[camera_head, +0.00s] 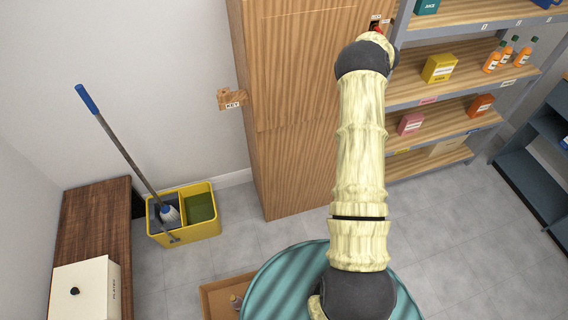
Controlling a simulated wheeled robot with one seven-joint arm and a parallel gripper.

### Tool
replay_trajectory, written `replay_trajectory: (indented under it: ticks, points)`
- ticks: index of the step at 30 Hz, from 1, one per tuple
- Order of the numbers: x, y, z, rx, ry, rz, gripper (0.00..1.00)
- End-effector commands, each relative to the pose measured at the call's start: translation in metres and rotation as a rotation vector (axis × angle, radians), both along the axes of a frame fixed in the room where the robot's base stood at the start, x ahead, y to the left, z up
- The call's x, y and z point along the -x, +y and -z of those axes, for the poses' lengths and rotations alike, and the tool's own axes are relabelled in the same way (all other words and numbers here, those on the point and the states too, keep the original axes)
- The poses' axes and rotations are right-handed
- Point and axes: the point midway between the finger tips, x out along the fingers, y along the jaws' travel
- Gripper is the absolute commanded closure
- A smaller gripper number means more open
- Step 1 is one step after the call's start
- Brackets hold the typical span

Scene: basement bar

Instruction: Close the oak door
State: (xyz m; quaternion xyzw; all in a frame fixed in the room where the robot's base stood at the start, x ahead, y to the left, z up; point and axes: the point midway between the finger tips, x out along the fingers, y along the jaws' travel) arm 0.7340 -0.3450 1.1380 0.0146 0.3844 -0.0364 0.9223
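The oak door (295,85) appears as the tall wood-grained front of a cabinet at the top middle. I cannot tell from this view whether it stands ajar. My arm reaches up across the picture in front of its right part. My gripper is near the top of the door's right side, mostly hidden behind my wrist. A small red part (376,27) shows just above the wrist, beside small white labels. The fingers cannot be made out, nor whether they touch the door.
A grey shelf unit (480,125) with boxes and orange bottles stands right of the door. A yellow mop bucket (205,233), dark wooden bench (88,215) and white box (88,290) are left. A teal round top (275,285) is in front. Grey floor (455,245) is clear at right.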

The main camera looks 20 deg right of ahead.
Motion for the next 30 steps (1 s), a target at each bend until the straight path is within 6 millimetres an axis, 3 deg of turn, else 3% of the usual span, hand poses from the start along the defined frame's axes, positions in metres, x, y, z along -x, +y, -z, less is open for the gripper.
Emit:
replay_trajectory:
  ticks: [23,30]
  points:
    - [-0.0069,0.0030,-0.0073,0.000,-0.019,0.001,1.00]
    - [0.0018,0.0020,-0.0051,0.001,-0.018,0.002,1.00]
